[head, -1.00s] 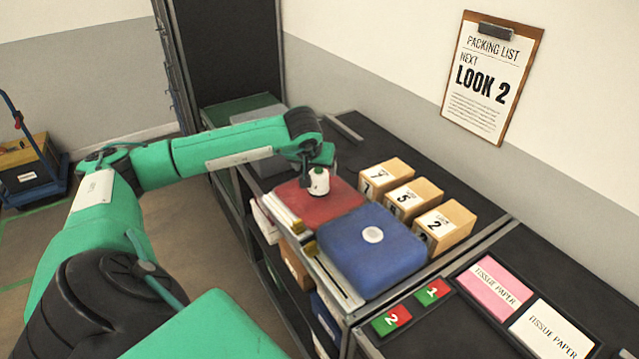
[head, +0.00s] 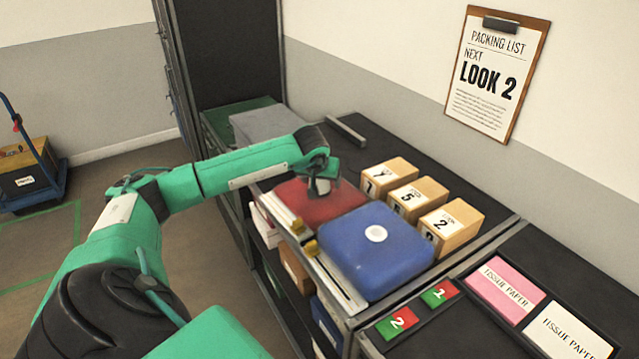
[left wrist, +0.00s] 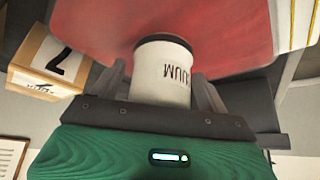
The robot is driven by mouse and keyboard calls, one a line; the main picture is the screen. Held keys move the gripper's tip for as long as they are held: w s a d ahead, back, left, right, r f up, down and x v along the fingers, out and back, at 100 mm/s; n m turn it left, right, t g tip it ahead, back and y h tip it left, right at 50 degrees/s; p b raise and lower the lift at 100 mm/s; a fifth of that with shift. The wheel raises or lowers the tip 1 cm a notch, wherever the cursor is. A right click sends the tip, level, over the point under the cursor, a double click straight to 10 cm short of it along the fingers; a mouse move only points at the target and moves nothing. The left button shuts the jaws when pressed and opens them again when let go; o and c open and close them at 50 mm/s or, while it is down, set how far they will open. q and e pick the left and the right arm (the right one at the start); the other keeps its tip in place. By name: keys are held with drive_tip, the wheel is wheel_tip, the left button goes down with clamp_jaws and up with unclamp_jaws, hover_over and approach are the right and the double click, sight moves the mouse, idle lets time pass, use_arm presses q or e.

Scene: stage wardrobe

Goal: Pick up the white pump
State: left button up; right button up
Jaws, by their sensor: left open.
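The white pump (left wrist: 161,74) is a short white cylinder with a dark rim and black lettering that ends in "UUM". It stands on the red bag (head: 340,209), and in the head view it is mostly covered by my gripper. My left gripper (head: 322,190) is open and down at the pump. In the left wrist view its two fingers lie on either side of the pump, with the pump between them. I cannot tell whether either finger touches it. My right gripper is not in view.
A blue bag (head: 365,262) with a white round spot lies just in front of the red bag. Several numbered boxes (head: 418,196) stand right of the bags. A grey block (head: 266,124) lies behind. Red-green tags (head: 398,321) and tissue paper (head: 503,290) lie at the front right.

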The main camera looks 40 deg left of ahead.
use_arm(q)
drive_tip(key=c, duration=1.3)
drive_tip(key=shift+c, duration=0.5)
drive_tip(key=shift+r, duration=0.15)
